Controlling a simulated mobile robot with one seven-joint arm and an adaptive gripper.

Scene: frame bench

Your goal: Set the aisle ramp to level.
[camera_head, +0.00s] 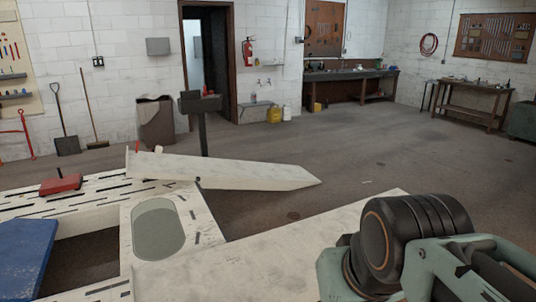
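A long pale plank that looks like the aisle ramp (235,172) lies at the far edge of the white bench frame (205,220). Its pointed right end reaches out past the frame over the floor. Its left end sits above the frame, and a small upright peg stands near that end. The plank slopes slightly down to the right in the picture; I cannot tell its true tilt. My arm fills the lower right corner, with dark rounded joints and a pale green link. My gripper is outside the picture.
A red block (61,184) sits on the frame's left part, and a blue panel (25,258) lies at lower left beside a dark opening. A broad pale board (270,255) extends toward my arm. A dark post (202,125) stands behind the plank. The floor beyond is open.

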